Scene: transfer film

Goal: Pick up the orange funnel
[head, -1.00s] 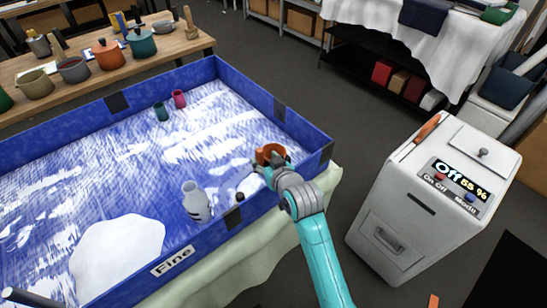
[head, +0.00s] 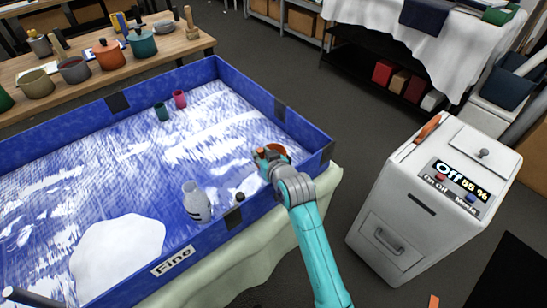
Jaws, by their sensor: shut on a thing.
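The orange funnel (head: 279,149) is inside the blue tray (head: 288,132), near its right corner. Only its orange rim shows; my gripper and arm hide the rest. My gripper (head: 266,153) is at the funnel's left and near side, shut on it. I cannot tell whether the funnel touches the tray floor.
A grey-white bottle (head: 196,203) and a small dark ball-like thing (head: 240,197) stand near the tray's front wall. A teal cup (head: 161,111) and a pink cup (head: 180,99) stand further back. A white machine (head: 436,185) reading "Off" stands at right. The tray's middle is free of objects.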

